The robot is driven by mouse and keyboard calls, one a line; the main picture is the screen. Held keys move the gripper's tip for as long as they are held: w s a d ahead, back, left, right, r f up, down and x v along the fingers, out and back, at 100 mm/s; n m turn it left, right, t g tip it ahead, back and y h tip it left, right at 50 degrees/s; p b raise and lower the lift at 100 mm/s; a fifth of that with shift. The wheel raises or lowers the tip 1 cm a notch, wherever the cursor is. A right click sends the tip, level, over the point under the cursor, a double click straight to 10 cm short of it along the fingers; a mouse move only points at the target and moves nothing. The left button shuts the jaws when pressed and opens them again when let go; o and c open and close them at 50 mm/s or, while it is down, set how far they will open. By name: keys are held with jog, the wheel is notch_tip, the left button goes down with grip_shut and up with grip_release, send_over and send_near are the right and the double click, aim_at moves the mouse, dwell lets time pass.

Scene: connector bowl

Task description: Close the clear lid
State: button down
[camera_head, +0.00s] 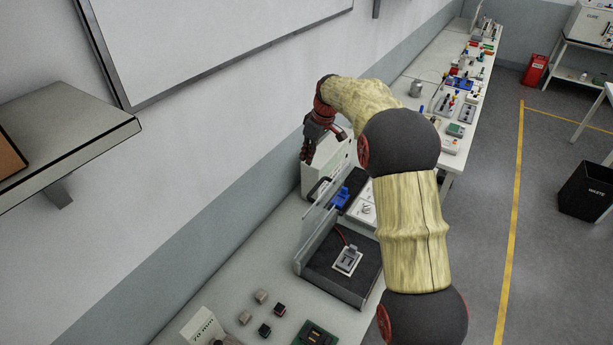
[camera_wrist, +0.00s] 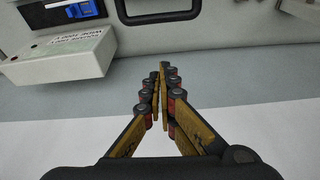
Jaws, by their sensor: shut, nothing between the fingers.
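A clear lid (camera_head: 318,217) appears to stand raised along the wall side of a low dark-based fixture (camera_head: 345,293) on the bench. It is faint, and its exact outline is hard to tell. A small light part with a red wire (camera_head: 347,260) sits on the dark base. My gripper (camera_head: 307,158) is shut and empty, near the wall beyond the fixture and apart from the lid. In the wrist view my gripper (camera_wrist: 163,68) has its fingers together over bare bench, with nothing between them. I cannot make out the lid in the wrist view.
A pale case (camera_head: 313,178) stands below my gripper. A blue part (camera_head: 341,197) lies beside the fixture. The wrist view shows a white box with print (camera_wrist: 60,62) and a dark handle (camera_wrist: 158,17). Small blocks (camera_head: 262,296) lie at the front. A wall shelf (camera_head: 60,135) juts out left.

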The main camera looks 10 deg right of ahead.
jog(key=p+x, duration=0.2)
jog(key=x, duration=0.8)
jog(key=s+d+p, duration=0.1)
jog(key=s+d, duration=0.1)
jog(key=s, duration=0.1)
jog(key=shift+d+p, duration=0.3)
jog(key=shift+d, duration=0.05)
jog(key=shift+d+b, duration=0.15)
jog(key=shift+b, duration=0.2)
